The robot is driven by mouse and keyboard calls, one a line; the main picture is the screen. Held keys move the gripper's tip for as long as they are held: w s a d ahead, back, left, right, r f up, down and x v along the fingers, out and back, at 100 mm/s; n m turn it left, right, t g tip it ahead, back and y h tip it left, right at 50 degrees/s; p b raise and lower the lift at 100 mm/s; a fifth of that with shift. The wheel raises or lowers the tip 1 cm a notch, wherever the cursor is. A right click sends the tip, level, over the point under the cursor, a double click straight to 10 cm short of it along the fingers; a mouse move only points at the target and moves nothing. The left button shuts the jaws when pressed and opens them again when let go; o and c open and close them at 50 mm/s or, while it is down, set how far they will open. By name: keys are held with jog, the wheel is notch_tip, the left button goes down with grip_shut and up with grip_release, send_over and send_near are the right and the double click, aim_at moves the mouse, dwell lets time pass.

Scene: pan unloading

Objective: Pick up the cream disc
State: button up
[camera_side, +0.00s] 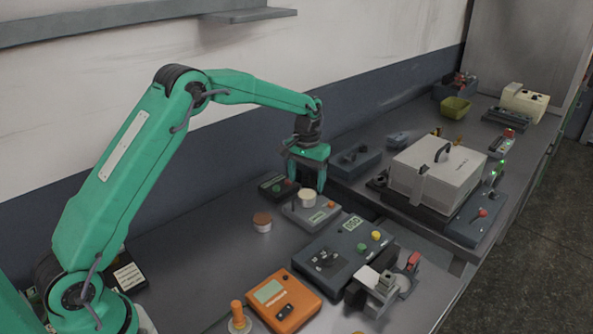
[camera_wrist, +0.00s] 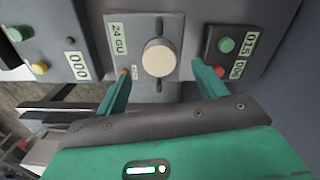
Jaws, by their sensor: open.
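The cream disc (camera_side: 307,197) sits on top of a small grey device with a display (camera_side: 325,217). In the wrist view the cream disc (camera_wrist: 158,57) is round and pale, near the top centre. My gripper (camera_side: 306,188) is directly over the device, pointing down, with its green fingers spread. In the wrist view the fingers of my gripper (camera_wrist: 160,68) are open, one on each side of the disc, with gaps between. Nothing is held. I cannot tell the exact height of the fingertips against the disc.
A brown-topped round piece (camera_side: 262,221) stands on the bench to the left. A dark control box (camera_side: 342,253) and an orange meter (camera_side: 284,299) are nearer the camera. A large pale lidded box (camera_side: 436,175) is at the right. Bare bench lies left of the device.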

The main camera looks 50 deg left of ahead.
aim_at(307, 193)
jog(key=shift+w+f, duration=0.1)
jog(key=shift+f, duration=2.5)
jog(key=c, duration=1.2)
jog(key=shift+c, duration=0.2)
jog(key=shift+r, duration=0.1)
jog(key=shift+r, duration=0.85)
notch_tip(307, 193, up, 2)
jog(key=shift+w+r, duration=0.1)
jog(key=shift+r, duration=0.1)
jog(key=s+d+r, duration=0.5)
jog(key=d+r, duration=0.1)
jog(key=d, duration=0.4)
jog(key=shift+s+d+r, duration=0.15)
jog(key=shift+d+r, duration=0.15)
jog(key=shift+r, duration=0.1)
